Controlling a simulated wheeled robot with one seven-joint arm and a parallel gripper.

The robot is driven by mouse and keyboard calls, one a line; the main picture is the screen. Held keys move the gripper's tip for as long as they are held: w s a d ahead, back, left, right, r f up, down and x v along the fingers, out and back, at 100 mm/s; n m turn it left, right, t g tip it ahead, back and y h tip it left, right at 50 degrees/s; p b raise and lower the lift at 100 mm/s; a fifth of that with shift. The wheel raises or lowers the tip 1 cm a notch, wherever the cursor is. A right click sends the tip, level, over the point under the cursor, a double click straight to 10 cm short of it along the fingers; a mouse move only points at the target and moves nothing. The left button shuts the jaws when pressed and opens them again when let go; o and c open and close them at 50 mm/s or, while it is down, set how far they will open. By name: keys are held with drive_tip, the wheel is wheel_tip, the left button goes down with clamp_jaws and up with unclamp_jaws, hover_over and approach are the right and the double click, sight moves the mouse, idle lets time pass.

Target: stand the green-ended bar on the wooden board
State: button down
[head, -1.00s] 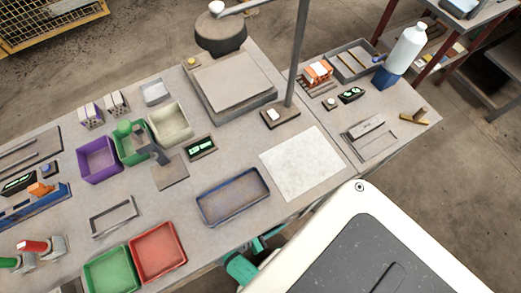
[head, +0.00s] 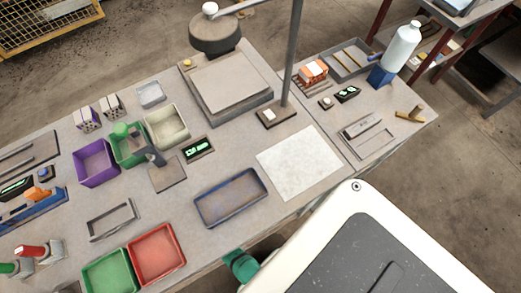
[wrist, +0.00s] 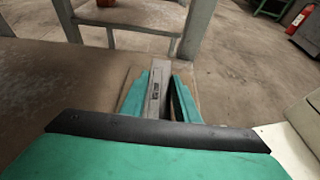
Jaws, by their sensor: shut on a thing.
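My gripper (wrist: 167,74) shows in the wrist view, with teal fingers shut on a grey bar (wrist: 156,90). The bar has a small dark label, and it runs lengthwise between the fingers. Its near part is hidden behind my gripper's body, and no green end shows. A tan, wood-like flat surface (wrist: 131,78) shows just behind and beside the fingers; it may be the wooden board, and I cannot tell whether the bar touches it. In the head view my fingers and the held bar are hidden; only a teal part of my arm shows at the table's front edge.
The main table holds a blue tray (head: 231,197), a red bin (head: 157,254), a green bin (head: 109,275), a pale square sheet (head: 299,162) and a tall post (head: 292,60). A white bottle (head: 402,47) stands at the right. A fire extinguisher (wrist: 300,17) is far off in the wrist view.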

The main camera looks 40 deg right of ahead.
drive_tip(key=shift+f, duration=1.45)
drive_tip(key=c, duration=1.4)
unclamp_jaws()
drive_tip(key=shift+f, duration=0.1)
drive_tip(key=shift+o, duration=0.2)
drive_tip(key=v, duration=1.2)
drive_tip(key=shift+s, duration=0.1)
